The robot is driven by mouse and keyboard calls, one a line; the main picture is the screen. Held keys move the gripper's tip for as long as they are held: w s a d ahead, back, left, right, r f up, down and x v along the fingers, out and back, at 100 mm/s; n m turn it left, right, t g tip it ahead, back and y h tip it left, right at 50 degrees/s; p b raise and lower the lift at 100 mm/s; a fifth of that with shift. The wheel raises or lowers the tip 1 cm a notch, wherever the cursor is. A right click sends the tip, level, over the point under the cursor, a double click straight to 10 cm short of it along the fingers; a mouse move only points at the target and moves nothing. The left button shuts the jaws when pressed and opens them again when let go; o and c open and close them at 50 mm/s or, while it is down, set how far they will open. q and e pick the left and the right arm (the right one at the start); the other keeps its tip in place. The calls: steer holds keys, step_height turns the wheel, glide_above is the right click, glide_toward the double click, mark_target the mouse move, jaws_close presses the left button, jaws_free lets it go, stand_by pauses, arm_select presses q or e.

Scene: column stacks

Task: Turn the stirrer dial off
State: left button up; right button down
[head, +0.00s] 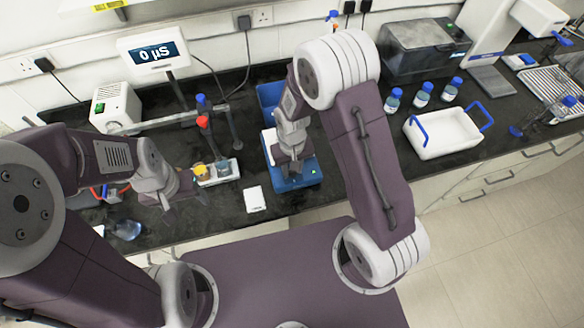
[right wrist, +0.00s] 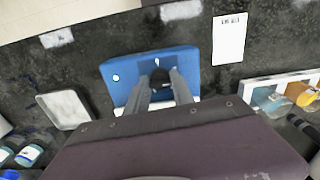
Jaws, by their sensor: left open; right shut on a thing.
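The blue stirrer (head: 308,177) stands at the front of the dark bench. Its front face also shows in the right wrist view (right wrist: 194,64), with a pale mark above the dial and a small light at one side. The dark round dial (right wrist: 160,76) sits between the fingers of my right gripper (right wrist: 162,84), which is shut on it. In the head view my right gripper (head: 290,170) hides the dial. My left gripper (head: 182,204) is open and empty, over the bench's front edge at the left, away from the stirrer.
A white card (head: 255,199) lies left of the stirrer. A white rack with a yellow-topped vessel (head: 216,172) and a clamp stand are further left. A white tray with blue handles (head: 443,133) and several blue-capped bottles (head: 422,95) stand to the right.

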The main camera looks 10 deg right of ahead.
steer(key=n, duration=0.4)
steer(key=shift+n, duration=0.3)
steer(key=n, duration=0.4)
steer(key=shift+n, duration=0.3)
steer(key=n, duration=0.4)
steer(key=shift+p, duration=0.3)
steer(key=shift+n, duration=2.2)
steer(key=c, duration=1.4)
jaws_free()
steer(key=shift+o, duration=0.2)
step_height(320, 180, up, 9)
steer(key=shift+r+b, duration=0.1)
steer(key=shift+b, duration=0.45)
